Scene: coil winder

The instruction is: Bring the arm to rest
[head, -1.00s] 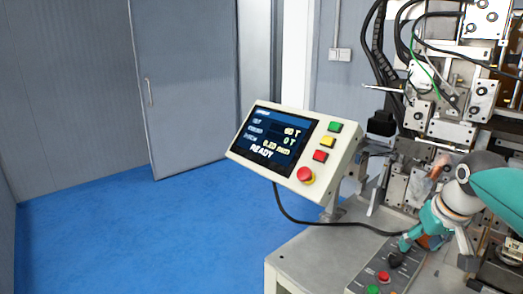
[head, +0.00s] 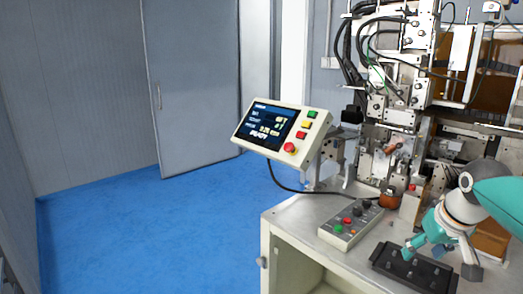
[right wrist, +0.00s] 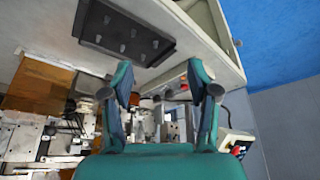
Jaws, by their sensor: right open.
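My right arm comes in from the right edge of the head view. Its teal and grey right gripper (head: 428,250) hangs over the machine table, in front of part of a black plate with pegs (head: 398,268). In the right wrist view the two fingers of the right gripper (right wrist: 160,92) stand wide apart with nothing held between them. The black plate (right wrist: 122,32) lies beyond the left finger there. My left gripper is in neither view.
The coil winder (head: 400,105) rises behind the table (head: 300,232). A tilted control panel (head: 282,132) with a lit screen stands at its left. A small button box (head: 350,222) and an orange-brown round object (head: 389,197) are on the table. Blue floor (head: 150,225) is open at left.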

